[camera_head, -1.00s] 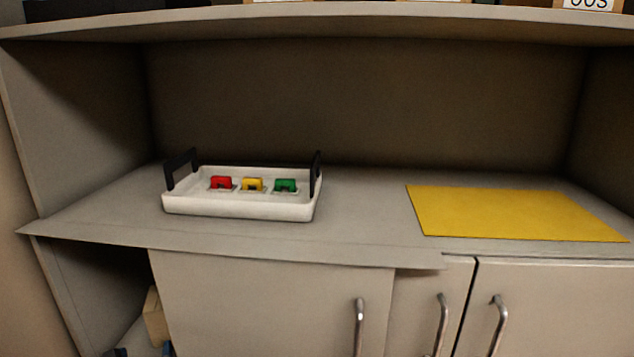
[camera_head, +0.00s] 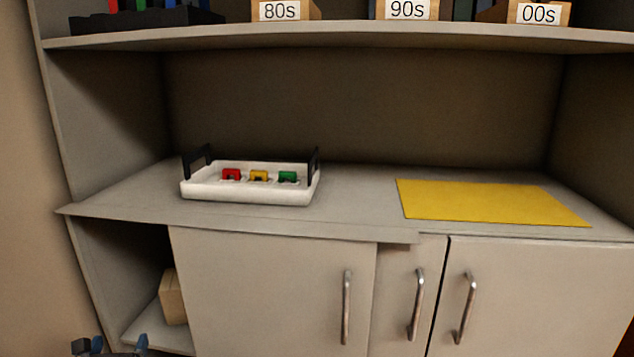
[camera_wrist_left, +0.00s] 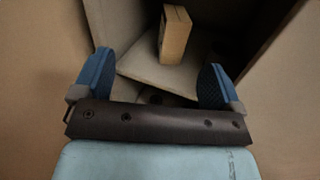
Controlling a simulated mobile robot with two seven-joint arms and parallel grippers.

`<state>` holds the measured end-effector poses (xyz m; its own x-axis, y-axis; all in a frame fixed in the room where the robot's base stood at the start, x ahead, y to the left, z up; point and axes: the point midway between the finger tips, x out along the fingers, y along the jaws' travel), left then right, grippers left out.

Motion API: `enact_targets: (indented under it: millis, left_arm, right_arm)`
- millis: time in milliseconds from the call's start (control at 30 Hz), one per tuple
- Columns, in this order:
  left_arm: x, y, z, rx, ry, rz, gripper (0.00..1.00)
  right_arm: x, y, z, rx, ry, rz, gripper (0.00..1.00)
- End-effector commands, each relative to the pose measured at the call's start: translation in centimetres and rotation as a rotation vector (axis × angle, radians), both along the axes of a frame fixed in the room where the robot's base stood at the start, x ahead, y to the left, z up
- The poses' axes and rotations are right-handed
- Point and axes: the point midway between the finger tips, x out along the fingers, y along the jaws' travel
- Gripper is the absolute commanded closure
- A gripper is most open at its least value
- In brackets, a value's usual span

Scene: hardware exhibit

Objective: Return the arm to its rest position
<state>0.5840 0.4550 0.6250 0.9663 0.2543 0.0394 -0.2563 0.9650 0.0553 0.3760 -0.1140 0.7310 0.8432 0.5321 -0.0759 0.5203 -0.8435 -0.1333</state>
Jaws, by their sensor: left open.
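My left gripper (camera_head: 111,345) shows at the bottom left of the head view, in front of the open lower compartment. In the left wrist view its two blue fingers (camera_wrist_left: 154,83) are spread apart with nothing between them. A wooden block or box (camera_wrist_left: 174,34) stands beyond the fingers inside the compartment, apart from them. The same box (camera_head: 173,297) shows in the head view. My right gripper is not in view.
A white tray (camera_head: 245,194) with black handles holds a red, a yellow and a green piece on the counter. A yellow mat (camera_head: 490,203) lies to the right. Cabinet doors (camera_head: 270,290) have metal handles. Labelled boxes (camera_head: 405,10) stand on the upper shelf (camera_head: 350,38).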

Motion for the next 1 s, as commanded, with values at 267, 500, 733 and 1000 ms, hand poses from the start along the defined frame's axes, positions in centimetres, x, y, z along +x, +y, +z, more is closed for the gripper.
enact_targets:
  millis: [267,500,733,1000]
  left_arm:
    - [-4.9,-9.1,-0.8,-0.847,0.019,-0.146,0.09]
    - [-12.5,-19.5,0.6,-1.844,0.19,-0.146,0.09]
    - [-19.0,-26.1,3.4,-2.54,0.422,0.039,0.09]
    - [-22.5,-30.6,6.7,-2.99,0.576,0.237,0.09]
  right_arm:
    - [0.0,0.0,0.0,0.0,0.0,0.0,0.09]
    - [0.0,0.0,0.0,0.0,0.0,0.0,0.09]
    - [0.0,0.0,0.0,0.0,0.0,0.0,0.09]
    - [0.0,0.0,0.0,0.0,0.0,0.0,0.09]
